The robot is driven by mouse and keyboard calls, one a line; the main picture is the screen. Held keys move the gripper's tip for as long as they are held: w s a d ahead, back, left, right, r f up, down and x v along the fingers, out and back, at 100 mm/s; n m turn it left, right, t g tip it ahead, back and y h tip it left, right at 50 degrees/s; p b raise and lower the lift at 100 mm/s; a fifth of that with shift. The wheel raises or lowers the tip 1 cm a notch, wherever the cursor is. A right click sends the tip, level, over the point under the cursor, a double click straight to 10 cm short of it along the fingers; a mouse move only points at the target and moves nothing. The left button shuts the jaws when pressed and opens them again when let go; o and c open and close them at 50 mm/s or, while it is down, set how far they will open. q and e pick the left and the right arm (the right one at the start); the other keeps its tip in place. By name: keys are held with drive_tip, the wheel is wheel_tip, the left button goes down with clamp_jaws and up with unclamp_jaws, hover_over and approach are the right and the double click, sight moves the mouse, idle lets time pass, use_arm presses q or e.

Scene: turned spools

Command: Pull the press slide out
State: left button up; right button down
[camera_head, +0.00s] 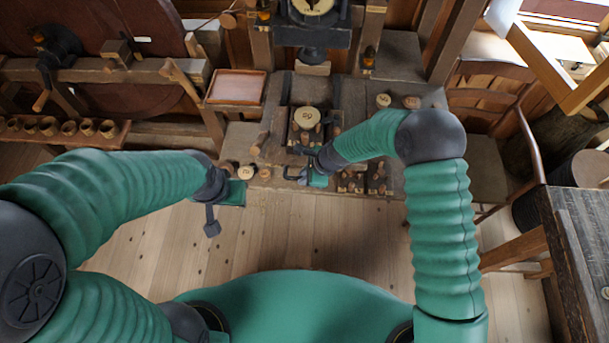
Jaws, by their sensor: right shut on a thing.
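The press slide (292,139) is a dark carriage at the foot of the press, in the middle of the head view. A round pale wooden piece with dark marks (306,118) sits on it. A dark handle (290,173) is at its front edge. My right gripper (311,179) is shut on the handle; its fingertips are small and partly hidden by my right wrist. My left gripper (222,205) is apart from the slide, to its left over the bench's front edge and floor. Its finger gap is unclear.
The press head (313,55) stands behind the slide. An empty wooden tray (236,87) is to the left. Small turned pieces (246,172) and wooden pegs (377,178) lie near the bench front. A chair (487,110) is at the right. The floor in front is clear.

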drive_tip(key=shift+s+a, duration=0.1)
drive_tip(key=shift+s, duration=0.15)
drive_tip(key=c, duration=1.6)
unclamp_jaws()
drive_tip(key=shift+a, duration=0.1)
drive_tip(key=shift+o, duration=1)
use_arm(q)
drive_tip(key=shift+f, duration=0.1)
use_arm(e)
drive_tip(key=shift+w, duration=0.1)
